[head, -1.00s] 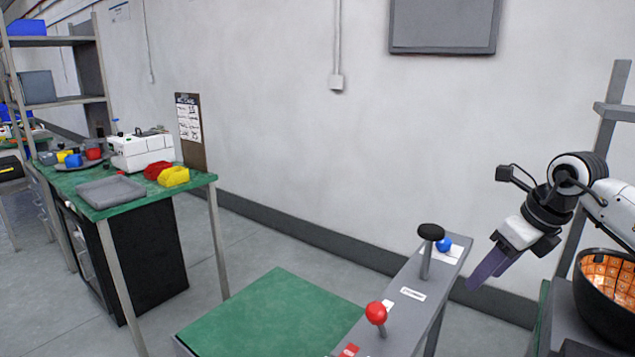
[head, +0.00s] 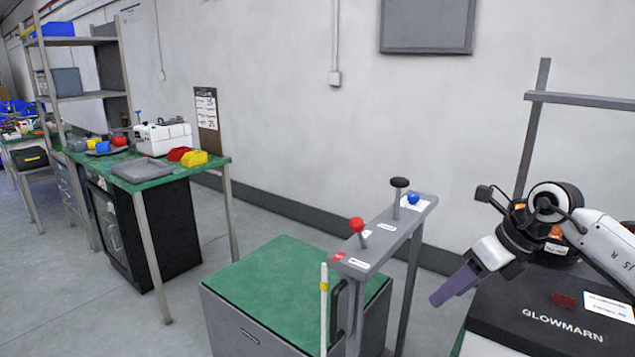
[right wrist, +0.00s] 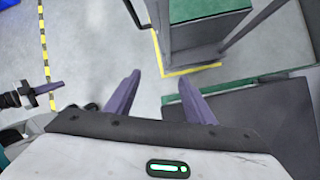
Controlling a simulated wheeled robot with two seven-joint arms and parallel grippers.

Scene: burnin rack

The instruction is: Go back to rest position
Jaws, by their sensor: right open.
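My right gripper (head: 452,288) comes in from the right in the head view, with purple fingers pointing down and left. It is in the air in front of the black GLOWMARN machine (head: 560,325). In the right wrist view, the two purple fingers (right wrist: 160,98) are spread apart with nothing between them, above the floor. My left gripper does not show in the head view.
A grey stand (head: 385,235) with red, black and blue knobs rises beside a green-topped cabinet (head: 262,290). A green workbench (head: 205,170) with trays and bins stands at the left. Grey floor (head: 80,310) is clear in front of it. Yellow floor tape (right wrist: 44,50) shows in the wrist view.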

